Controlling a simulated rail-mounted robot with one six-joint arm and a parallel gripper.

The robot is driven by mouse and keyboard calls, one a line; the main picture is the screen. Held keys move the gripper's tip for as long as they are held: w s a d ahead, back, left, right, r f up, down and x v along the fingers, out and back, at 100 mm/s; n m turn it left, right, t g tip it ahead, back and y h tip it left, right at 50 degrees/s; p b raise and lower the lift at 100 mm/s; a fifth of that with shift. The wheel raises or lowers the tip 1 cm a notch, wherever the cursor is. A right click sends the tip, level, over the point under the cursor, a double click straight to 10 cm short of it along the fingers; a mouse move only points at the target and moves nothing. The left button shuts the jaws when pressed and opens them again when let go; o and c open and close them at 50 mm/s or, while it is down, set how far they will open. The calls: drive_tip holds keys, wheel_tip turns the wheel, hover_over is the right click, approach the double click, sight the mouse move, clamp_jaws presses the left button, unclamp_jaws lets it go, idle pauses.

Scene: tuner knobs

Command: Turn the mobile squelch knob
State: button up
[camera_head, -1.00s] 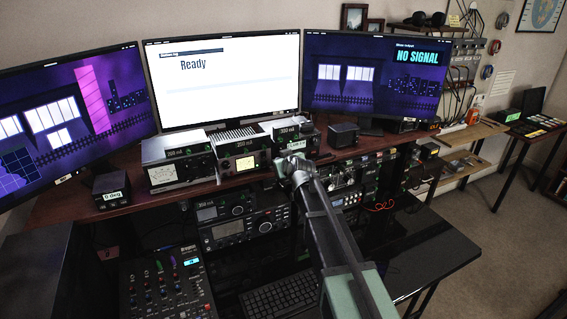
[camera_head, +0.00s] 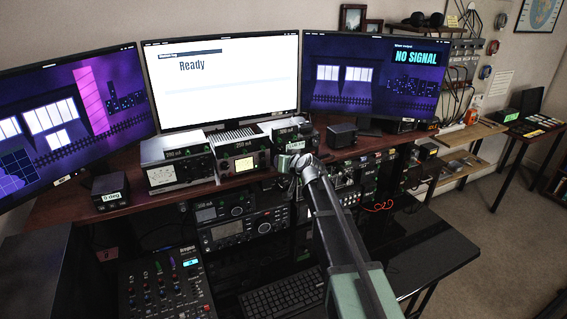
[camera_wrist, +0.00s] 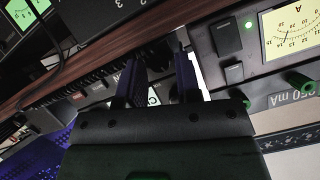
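My gripper (camera_head: 287,163) is at the front of a small radio unit (camera_head: 292,136) on the desk shelf, below the gap between the middle and right monitors. In the wrist view its two blue-purple fingers (camera_wrist: 157,80) stand apart on either side of dark, knob-like shapes (camera_wrist: 158,57) on the unit's front. The fingers look open, and I cannot tell whether they touch anything. No label marks the mobile squelch knob legibly, so I cannot tell which knob it is. The gripper and arm hide part of the unit's front in the head view.
A meter unit (camera_head: 240,158) with a lit yellow dial stands close to the left of the gripper. Its dial also fills the wrist view's upper right (camera_wrist: 292,30). A black box (camera_head: 341,135) stands to the right. Rack radios and a keyboard (camera_head: 283,296) lie below the shelf (camera_head: 62,205).

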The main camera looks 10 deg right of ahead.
drive_tip(key=p+v, duration=0.4)
drive_tip(key=v, duration=0.6)
drive_tip(key=shift+s+r, duration=0.15)
drive_tip(key=shift+s, duration=0.2)
drive_tip(key=shift+d, duration=0.1)
drive_tip(key=s+a+f+g+h, duration=0.1)
drive_tip(key=s+f+g, duration=0.3)
drive_tip(key=s, duration=0.5)
drive_tip(key=s+a+f+g+h+b, duration=0.1)
drive_tip(key=s+f+g, duration=0.3)
drive_tip(key=s, duration=0.4)
drive_tip(key=s+a+f+g+h+b, duration=0.1)
drive_tip(key=s+f+g, duration=0.3)
drive_tip(key=s, duration=0.5)
drive_tip(key=shift+s+f+g+h, duration=0.3)
drive_tip(key=shift+f+g+h, duration=0.1)
drive_tip(key=shift+h, duration=0.1)
drive_tip(key=shift+a, duration=0.1)
